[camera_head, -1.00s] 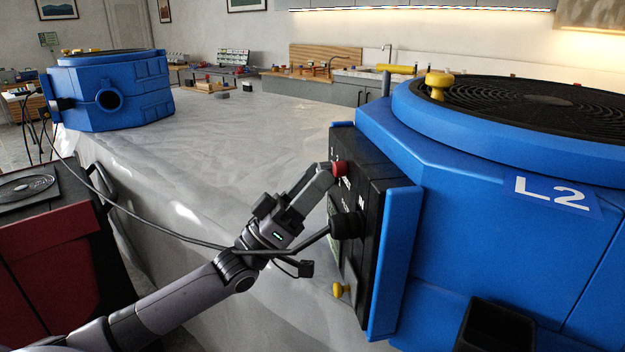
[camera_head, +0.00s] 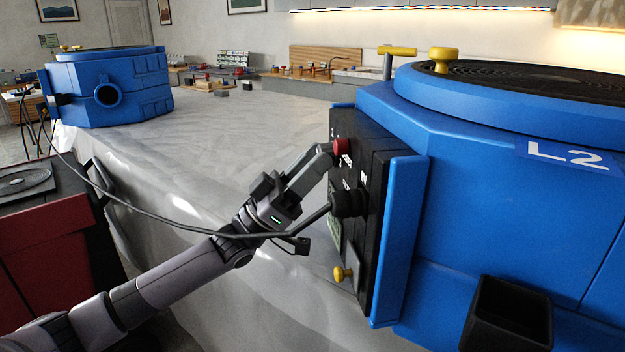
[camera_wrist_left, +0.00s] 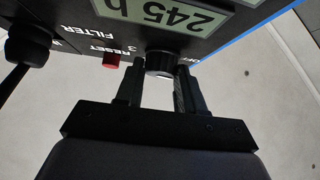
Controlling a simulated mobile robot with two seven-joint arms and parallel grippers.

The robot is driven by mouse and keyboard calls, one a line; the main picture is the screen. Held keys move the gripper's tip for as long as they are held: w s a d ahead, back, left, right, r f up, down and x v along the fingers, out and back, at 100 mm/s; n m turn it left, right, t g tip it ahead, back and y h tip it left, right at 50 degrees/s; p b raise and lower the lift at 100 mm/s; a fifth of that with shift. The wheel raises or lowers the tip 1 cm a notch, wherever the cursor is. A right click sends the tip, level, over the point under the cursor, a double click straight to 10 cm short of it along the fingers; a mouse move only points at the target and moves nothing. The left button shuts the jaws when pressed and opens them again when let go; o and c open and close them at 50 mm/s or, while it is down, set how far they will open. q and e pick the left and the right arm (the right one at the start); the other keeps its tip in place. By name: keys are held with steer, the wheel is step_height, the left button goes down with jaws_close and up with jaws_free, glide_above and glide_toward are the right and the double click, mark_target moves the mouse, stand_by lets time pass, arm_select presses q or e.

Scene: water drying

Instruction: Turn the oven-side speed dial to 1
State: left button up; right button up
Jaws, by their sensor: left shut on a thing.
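The speed dial is a dark round knob (camera_wrist_left: 160,63) on the underside edge of the black control panel (camera_head: 375,200), in the left wrist view. "OFF" and "3" are printed beside it. My left gripper (camera_wrist_left: 158,82) has its two fingers on either side of the knob and is shut on it. In the head view my left gripper (camera_head: 325,158) reaches the panel from the left, and its fingertips hide the dial. The dial's exact setting cannot be read. The panel sits on the big blue machine (camera_head: 490,230) marked L2. My right gripper is not in view.
A red button (camera_wrist_left: 111,61) sits close to the left finger. A black plug with a cable (camera_head: 346,203) juts from the panel, and the cable crosses my left arm. A yellow knob (camera_head: 342,273) is lower down. Another blue machine (camera_head: 108,95) stands far left.

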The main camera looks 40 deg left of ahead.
arm_select(q)
steer(key=m+g+h+b, duration=0.1)
steer(key=m+g+h, duration=0.1)
steer(key=m+g, duration=0.3)
steer(key=m+g+h+b, duration=0.2)
steer(key=m+g, duration=0.3)
steer(key=m, duration=0.2)
steer(key=m+g+h+b, duration=0.1)
steer(key=m+g+b, duration=0.1)
steer(key=m+g, duration=0.3)
steer(key=shift+w+a+r+m+h, duration=0.2)
steer(key=shift+w+a+m+h, duration=0.2)
steer(key=shift+m, duration=0.4)
steer(key=shift+m+g, duration=0.3)
steer(key=shift+g, duration=0.1)
steer(key=o, duration=1)
steer(key=shift+o, duration=0.2)
steer(key=b+v, duration=0.1)
steer(key=v, duration=0.6)
